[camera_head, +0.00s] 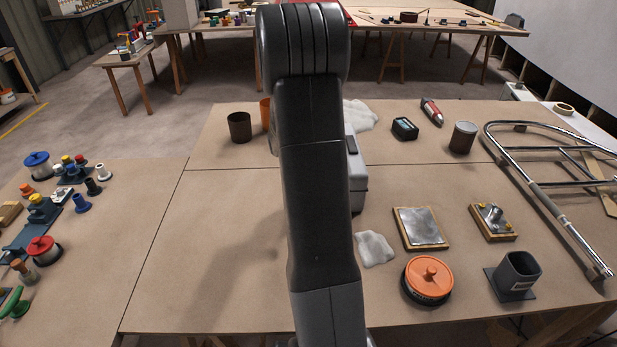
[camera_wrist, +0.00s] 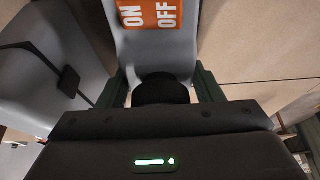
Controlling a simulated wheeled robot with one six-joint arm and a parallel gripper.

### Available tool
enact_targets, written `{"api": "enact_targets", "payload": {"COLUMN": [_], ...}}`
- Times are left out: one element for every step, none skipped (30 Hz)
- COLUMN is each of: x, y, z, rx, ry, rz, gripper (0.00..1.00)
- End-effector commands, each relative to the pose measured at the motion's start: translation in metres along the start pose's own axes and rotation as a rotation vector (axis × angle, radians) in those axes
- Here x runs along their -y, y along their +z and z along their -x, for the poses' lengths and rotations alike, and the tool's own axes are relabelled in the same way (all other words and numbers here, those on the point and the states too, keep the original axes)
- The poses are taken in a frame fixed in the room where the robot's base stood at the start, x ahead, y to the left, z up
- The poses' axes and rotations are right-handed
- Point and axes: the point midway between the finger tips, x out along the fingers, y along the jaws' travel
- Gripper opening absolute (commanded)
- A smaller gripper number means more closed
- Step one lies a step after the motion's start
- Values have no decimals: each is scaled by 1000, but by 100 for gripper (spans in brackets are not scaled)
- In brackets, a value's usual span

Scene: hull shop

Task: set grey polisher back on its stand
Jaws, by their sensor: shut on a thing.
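The grey polisher (camera_wrist: 160,48), with an orange ON/OFF label, is between the green-edged jaws of my gripper (camera_wrist: 163,88) in the wrist view. The gripper is shut on it. In the head view my arm hides the gripper and the polisher. A dark grey square open-topped holder (camera_head: 520,268) on a flat base, with a small white label, stands at the bench's front right. It looks like the stand and appears empty; its label is too small to read.
An orange-knobbed round tool (camera_head: 428,278), a metal plate on wood (camera_head: 420,228) and a white cloth (camera_head: 374,248) lie left of the holder. A grey case (camera_head: 357,178) is partly behind my arm. A chrome tube frame (camera_head: 560,215) lies right. The bench's left middle is clear.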

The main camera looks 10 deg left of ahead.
Motion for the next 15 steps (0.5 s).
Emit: {"api": "enact_targets", "payload": {"x": [0,0,0,0,0,0,0,0,0,0,0,0,0,0,0], "y": [-1,-1,-1,-1,0,0,0,0,1,1,1,1,2,2,2], "z": [0,0,0,-1,-1,-2,-3,-3,-4,-4,-5,-6,-6,-6,-7], "rx": [-3,-3,-3,-3,-3,-3,-3,-3,-3,-3,-3,-3,-3,-3,-3], "ry": [0,0,0,0,0,0,0,0,0,0,0,0,0,0,0], "rz": [0,0,0,0,0,0,0,0,0,0,0,0,0,0,0], "gripper": [35,35,35,35,35,35,35,35,35,35,35,35,35,35,35]}}
